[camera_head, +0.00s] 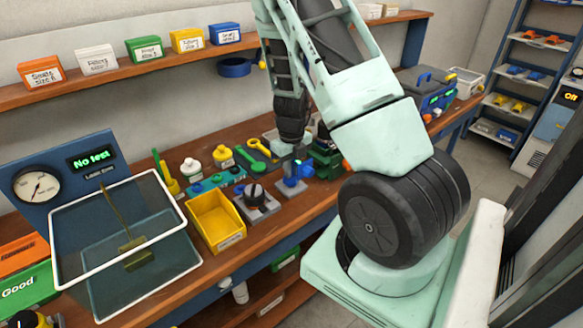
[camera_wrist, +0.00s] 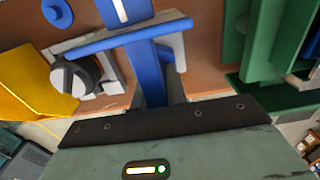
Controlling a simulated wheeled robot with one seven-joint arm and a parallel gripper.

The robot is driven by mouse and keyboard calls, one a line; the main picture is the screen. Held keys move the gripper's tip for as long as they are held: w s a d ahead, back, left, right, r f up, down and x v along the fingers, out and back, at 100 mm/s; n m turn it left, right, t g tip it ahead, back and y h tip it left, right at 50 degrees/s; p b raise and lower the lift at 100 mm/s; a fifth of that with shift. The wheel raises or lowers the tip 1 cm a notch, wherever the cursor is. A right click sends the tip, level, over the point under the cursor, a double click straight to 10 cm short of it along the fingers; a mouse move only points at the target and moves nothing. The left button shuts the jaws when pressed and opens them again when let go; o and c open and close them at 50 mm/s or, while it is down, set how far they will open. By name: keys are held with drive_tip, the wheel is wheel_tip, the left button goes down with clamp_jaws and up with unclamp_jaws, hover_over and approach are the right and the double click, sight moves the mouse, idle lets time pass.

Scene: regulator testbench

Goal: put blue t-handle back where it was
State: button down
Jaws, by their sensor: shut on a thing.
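The blue T-handle (camera_wrist: 150,58) is between the fingers of my gripper (camera_wrist: 160,88) in the wrist view, with its long crossbar reaching to the left over a grey plate. In the head view, the blue handle (camera_head: 291,186) shows just below my gripper (camera_head: 290,165), over the wooden bench. My gripper is shut on it. I cannot tell whether the handle touches the bench or a fixture below it, as the gripper and its own parts hide this.
A grey fixture with a black knob (camera_head: 255,193) and a yellow bin (camera_head: 216,222) stand to the left. A green device (camera_head: 325,160) stands close to the right. Labelled boxes line the shelf above.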

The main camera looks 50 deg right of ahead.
drive_tip(key=shift+f, duration=0.5)
drive_tip(key=c, duration=1.4)
unclamp_jaws()
wheel_tip(320, 180, up, 13)
drive_tip(key=shift+r+p, duration=0.15)
drive_tip(key=shift+p, duration=0.5)
drive_tip(key=a+r+n+y, duration=0.1)
drive_tip(key=a+r+n, duration=0.1)
drive_tip(key=a+n, duration=0.9)
drive_tip(key=a+r+n+y, duration=0.1)
drive_tip(key=a+r+n, duration=0.1)
drive_tip(key=a+n, duration=0.9)
drive_tip(key=s+a+r+n, duration=0.2)
drive_tip(key=s+a+n, duration=0.6)
drive_tip(key=n, duration=0.4)
drive_tip(key=s+a+r+n+h, duration=0.1)
drive_tip(key=s+a+r+n, duration=0.1)
drive_tip(key=s+a+n, duration=0.6)
drive_tip(key=a+n, duration=0.2)
drive_tip(key=n, duration=0.2)
drive_tip(key=shift+s+a+r, duration=0.2)
drive_tip(key=shift+s+a, duration=0.1)
drive_tip(key=shift+s, duration=0.1)
